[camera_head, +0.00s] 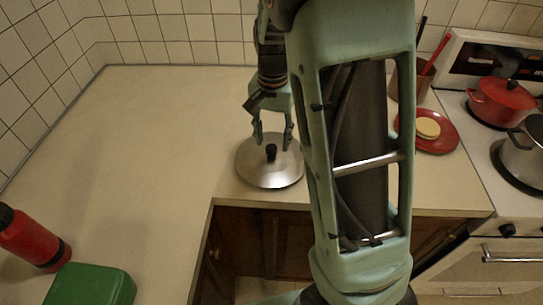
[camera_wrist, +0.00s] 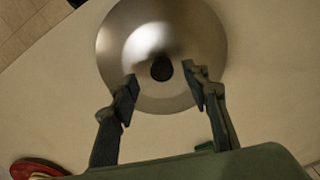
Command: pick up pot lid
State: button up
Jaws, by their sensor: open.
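The pot lid (camera_head: 269,170) is a round silver metal lid with a black knob (camera_head: 271,152). It lies knob up on the counter near the inner corner edge. In the wrist view the lid (camera_wrist: 128,40) fills the upper middle, with the knob (camera_wrist: 161,69) near its centre. My gripper (camera_head: 272,146) is over the lid with its fingers pointing down. In the wrist view my gripper (camera_wrist: 164,88) is open, with one finger on each side of the knob and a gap to both. I cannot tell the exact height of the fingertips relative to the knob.
A red plate (camera_head: 440,143) with a pale round item stands right of my arm, by a stove with a red pot (camera_head: 502,103) and a silver pot (camera_head: 525,150). A red bottle (camera_head: 33,238) and green box (camera_head: 90,286) lie lower left.

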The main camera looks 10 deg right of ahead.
aim_at(272, 147)
notch_tip(272, 147, down, 4)
jog(key=shift+w+a+r, duration=0.1)
jog(key=shift+r, duration=0.1)
grip_shut()
